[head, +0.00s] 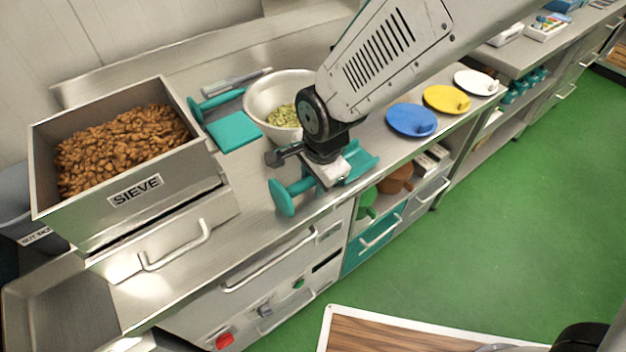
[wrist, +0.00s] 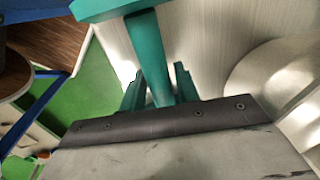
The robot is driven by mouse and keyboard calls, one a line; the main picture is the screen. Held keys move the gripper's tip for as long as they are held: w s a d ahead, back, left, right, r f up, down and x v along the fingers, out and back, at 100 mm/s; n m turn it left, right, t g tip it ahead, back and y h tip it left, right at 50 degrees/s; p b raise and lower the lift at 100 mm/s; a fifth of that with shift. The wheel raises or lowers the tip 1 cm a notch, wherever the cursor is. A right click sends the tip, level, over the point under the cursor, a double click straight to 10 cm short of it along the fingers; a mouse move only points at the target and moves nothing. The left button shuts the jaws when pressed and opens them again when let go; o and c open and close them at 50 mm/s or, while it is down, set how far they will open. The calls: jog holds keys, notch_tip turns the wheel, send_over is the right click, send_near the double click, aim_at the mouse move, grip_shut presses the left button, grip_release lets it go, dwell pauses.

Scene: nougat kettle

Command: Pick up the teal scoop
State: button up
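The teal scoop (head: 360,163) lies at the front edge of the steel counter, below the tip of my arm. Its handle ends in a wide teal end piece (head: 283,197). My gripper (head: 329,174) is down at the handle, between that end piece and the scoop's pan, and hides part of it. In the wrist view the teal handle (wrist: 150,60) runs down from the crosswise end piece between two teal upright pieces, behind the dark edge of my gripper's body. The fingertips are not clear, so I cannot tell whether they touch the handle.
A second teal tool (head: 235,131) lies behind, beside a white bowl (head: 262,95) of green bits. A steel sieve box (head: 80,219) of brown nuts stands at left. Blue (head: 412,120), yellow (head: 446,99) and white (head: 476,82) lids lie at right. Green floor is open in front.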

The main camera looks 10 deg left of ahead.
grip_shut()
jog(key=shift+r, duration=0.15)
jog(key=shift+r, duration=0.6)
notch_tip(320, 180, up, 2)
jog(key=shift+r, duration=0.2)
jog(key=s+d+r, duration=0.1)
jog(key=s+d, duration=0.2)
jog(key=s, duration=0.4)
jog(key=s+d, duration=0.3)
jog(key=s, duration=0.5)
jog(key=shift+a+r, duration=0.1)
jog(key=shift+r, duration=2.45)
